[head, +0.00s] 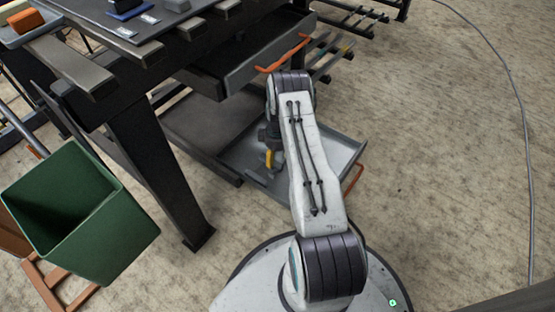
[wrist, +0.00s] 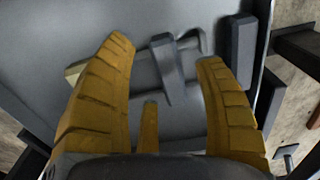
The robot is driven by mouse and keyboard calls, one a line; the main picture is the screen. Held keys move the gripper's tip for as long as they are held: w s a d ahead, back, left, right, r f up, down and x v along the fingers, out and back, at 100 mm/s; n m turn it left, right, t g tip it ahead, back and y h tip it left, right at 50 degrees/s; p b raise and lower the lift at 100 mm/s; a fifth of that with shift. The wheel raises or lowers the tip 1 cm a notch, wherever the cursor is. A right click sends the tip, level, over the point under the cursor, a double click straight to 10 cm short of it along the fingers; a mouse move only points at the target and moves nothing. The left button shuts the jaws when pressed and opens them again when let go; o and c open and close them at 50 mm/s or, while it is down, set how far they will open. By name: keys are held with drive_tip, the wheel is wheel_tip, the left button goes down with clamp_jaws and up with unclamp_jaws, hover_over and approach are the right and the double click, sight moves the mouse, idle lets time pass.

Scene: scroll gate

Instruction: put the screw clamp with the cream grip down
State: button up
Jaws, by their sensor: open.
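In the wrist view, a grey screw clamp (wrist: 168,72) lies on the floor of a grey open drawer (wrist: 100,28). A pale cream end, its grip (wrist: 74,71), shows at left, partly hidden behind the left finger. My gripper (wrist: 166,52) is open, its yellow fingers spread on either side of the clamp's grey middle. I see no finger closed on it; the gap in height cannot be told. In the head view, my gripper (head: 271,159) is mostly hidden by my arm, over the low pulled-out drawer (head: 342,148). The clamp is not visible there.
A dark block (wrist: 241,42) stands in the drawer to the right of the fingers. An upper drawer with an orange handle (head: 286,54) juts out above the low one. A green bin (head: 82,215) stands at left. Carpet at right is mostly clear, with a cable (head: 518,120).

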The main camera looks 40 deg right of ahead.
drive_tip(key=shift+r+p, duration=0.35)
drive_tip(key=shift+r, duration=1.1)
